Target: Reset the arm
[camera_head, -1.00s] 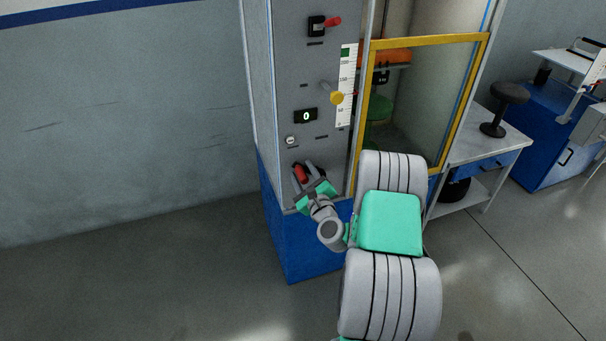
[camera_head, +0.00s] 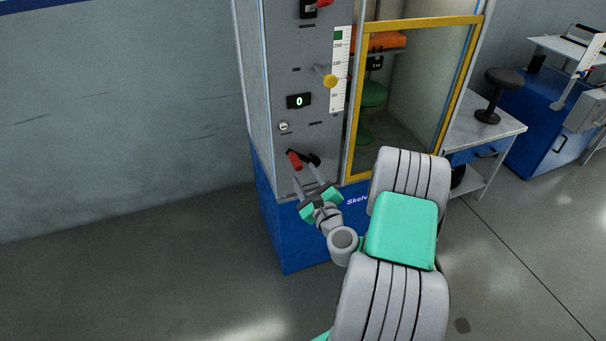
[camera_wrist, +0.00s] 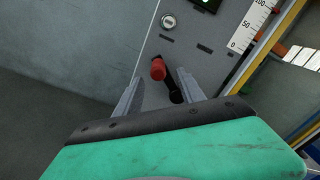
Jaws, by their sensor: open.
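My gripper (camera_head: 312,186) is open and empty, just below and in front of the lower red-handled lever (camera_head: 294,160) on the grey machine panel (camera_head: 287,75). In the wrist view the lever's red knob (camera_wrist: 158,69) shows between my two fingers, near the left one, with its black arm running down to the right. I see no clear contact. My arm (camera_head: 402,230) reaches in from the lower right.
Above the lever are a display (camera_head: 299,101) reading 0, a yellow knob (camera_head: 330,81) and another lever (camera_head: 308,8). A yellow-framed door (camera_head: 420,26) covers the chamber. A table (camera_head: 500,130) stands right. Floor at left is clear.

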